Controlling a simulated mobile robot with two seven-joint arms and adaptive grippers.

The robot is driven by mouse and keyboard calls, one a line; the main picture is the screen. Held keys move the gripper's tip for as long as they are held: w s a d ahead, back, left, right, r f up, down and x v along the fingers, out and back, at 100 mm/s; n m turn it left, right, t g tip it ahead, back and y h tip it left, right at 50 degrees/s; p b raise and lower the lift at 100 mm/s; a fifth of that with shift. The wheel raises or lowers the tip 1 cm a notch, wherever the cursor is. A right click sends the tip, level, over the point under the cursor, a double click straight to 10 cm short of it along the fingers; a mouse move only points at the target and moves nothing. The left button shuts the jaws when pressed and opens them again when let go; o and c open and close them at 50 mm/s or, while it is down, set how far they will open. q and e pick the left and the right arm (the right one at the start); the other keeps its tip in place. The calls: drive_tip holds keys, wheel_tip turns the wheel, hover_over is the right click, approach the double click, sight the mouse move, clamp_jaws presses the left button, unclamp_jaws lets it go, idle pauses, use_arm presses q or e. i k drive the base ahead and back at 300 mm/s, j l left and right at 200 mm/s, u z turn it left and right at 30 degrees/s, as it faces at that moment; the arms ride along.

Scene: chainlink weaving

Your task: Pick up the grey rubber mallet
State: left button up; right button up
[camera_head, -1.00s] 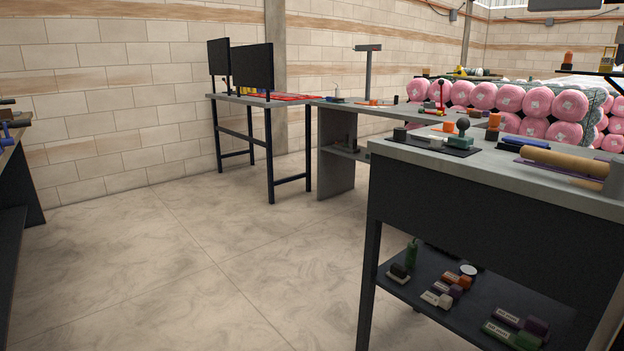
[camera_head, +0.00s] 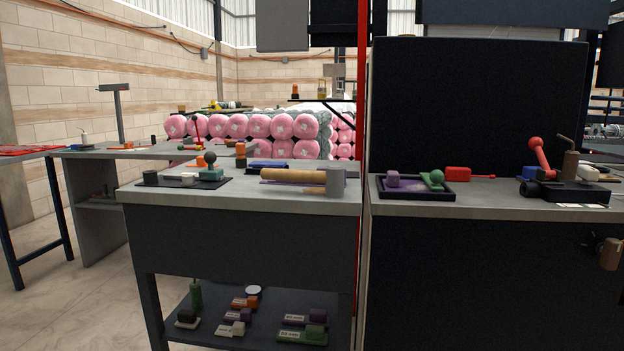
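What looks like the grey rubber mallet lies on the grey-topped workbench (camera_head: 240,203) at the centre. Its thick tan handle (camera_head: 292,174) points left, and its grey cylindrical head (camera_head: 335,181) is at the right end, near the bench's right side. A flat purple item (camera_head: 290,187) lies against the handle, partly hidden by it. Neither of my grippers is in view.
A dark mat with a green-based stamp (camera_head: 211,168) lies left on the same bench. A red post (camera_head: 361,120) stands just right of the mallet. A second dark bench holds a black tray (camera_head: 415,195) and a red-handled tool (camera_head: 540,157). Open floor shows at lower left.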

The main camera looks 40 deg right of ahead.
sight(333, 177)
drive_tip(key=z, duration=1.3)
